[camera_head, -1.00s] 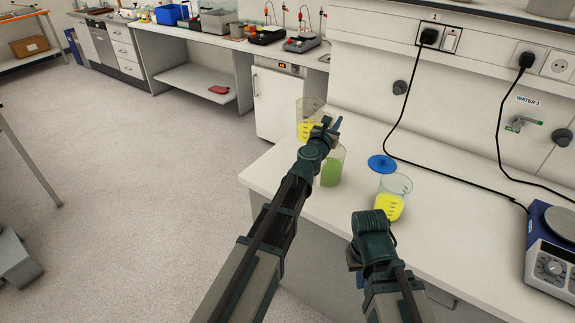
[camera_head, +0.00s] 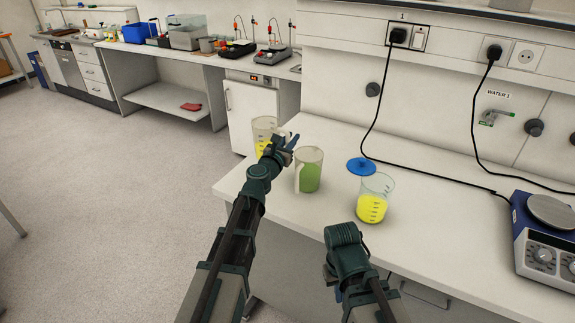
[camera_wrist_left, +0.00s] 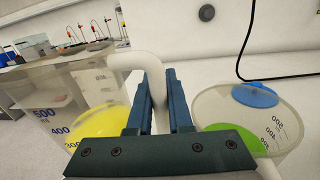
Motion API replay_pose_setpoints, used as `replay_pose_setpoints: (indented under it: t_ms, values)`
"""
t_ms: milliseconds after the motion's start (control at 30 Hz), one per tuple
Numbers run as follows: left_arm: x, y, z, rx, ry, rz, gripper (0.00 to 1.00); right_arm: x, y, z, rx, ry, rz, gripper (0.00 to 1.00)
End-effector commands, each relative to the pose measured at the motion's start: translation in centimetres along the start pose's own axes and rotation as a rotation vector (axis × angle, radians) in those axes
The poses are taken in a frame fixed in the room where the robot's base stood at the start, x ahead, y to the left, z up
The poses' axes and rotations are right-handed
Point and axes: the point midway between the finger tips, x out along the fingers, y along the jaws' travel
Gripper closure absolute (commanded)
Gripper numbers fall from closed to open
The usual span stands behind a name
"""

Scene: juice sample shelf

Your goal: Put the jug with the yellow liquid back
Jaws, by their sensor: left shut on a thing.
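The jug with yellow liquid (camera_head: 263,125) is at the far left end of the white bench, partly hidden by my left gripper (camera_head: 283,143). In the left wrist view my left gripper (camera_wrist_left: 160,100) is shut on this jug's pale handle (camera_wrist_left: 151,65). The jug's clear body (camera_wrist_left: 45,105), with blue volume marks, is to the left of the fingers. I cannot tell whether its base touches the bench. My right gripper (camera_head: 347,240) is low in front of the bench; its fingers are hidden.
A jug with green liquid (camera_head: 312,172) stands close to the right of my left gripper. A beaker with yellow liquid (camera_head: 373,203) and a blue disc (camera_head: 361,166) are farther right. A blue hotplate device (camera_head: 545,240) is at the right edge.

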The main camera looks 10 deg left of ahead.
Motion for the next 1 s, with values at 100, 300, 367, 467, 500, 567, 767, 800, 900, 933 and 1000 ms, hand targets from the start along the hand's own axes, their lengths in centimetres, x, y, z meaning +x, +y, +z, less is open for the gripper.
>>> replay_pose_setpoints:
  t_ms: [100,300,367,467,500,567,767,800,900,933,1000]
  values:
    - [0.0,-0.2,-2.6,0.001,0.0,0.0,1.0,2.6,-0.2,-0.1,0.0,0.0,0.0,1.0]
    - [0.0,-0.2,-3.0,0.001,0.0,0.0,1.0,2.9,-0.3,-0.2,0.0,0.0,0.0,1.0]
    - [0.0,-0.2,-3.0,0.001,0.0,0.0,1.0,3.0,-0.3,-0.2,0.0,0.0,0.0,1.0]
    - [0.0,-0.2,-3.6,0.001,0.0,0.0,1.0,3.6,-0.3,-0.2,0.0,0.0,0.0,1.0]
    - [0.0,-0.3,-4.1,0.001,0.0,0.0,1.0,4.1,-0.4,-0.2,0.0,0.0,0.0,1.0]
    - [0.0,-0.3,-4.8,0.001,0.0,0.0,1.0,4.8,-0.5,-0.3,0.0,0.0,0.0,1.0]
    - [0.0,-0.4,-6.8,0.001,0.0,0.0,1.0,6.8,-0.7,-0.4,-0.001,0.0,0.0,1.0]
    - [0.0,-0.4,-6.8,0.001,0.0,0.0,1.0,6.8,-0.7,-0.4,-0.001,0.0,0.0,1.0]
    - [0.0,-0.4,-6.6,0.001,0.0,0.0,1.0,6.6,-0.6,-0.4,-0.001,0.0,0.0,1.0]
    - [0.0,-0.4,-6.6,0.001,0.0,0.0,1.0,6.5,-0.6,-0.4,-0.001,0.0,0.0,1.0]
    - [0.0,-0.4,-6.6,0.001,0.0,0.0,1.0,6.5,-0.6,-0.4,-0.001,0.0,0.0,1.0]
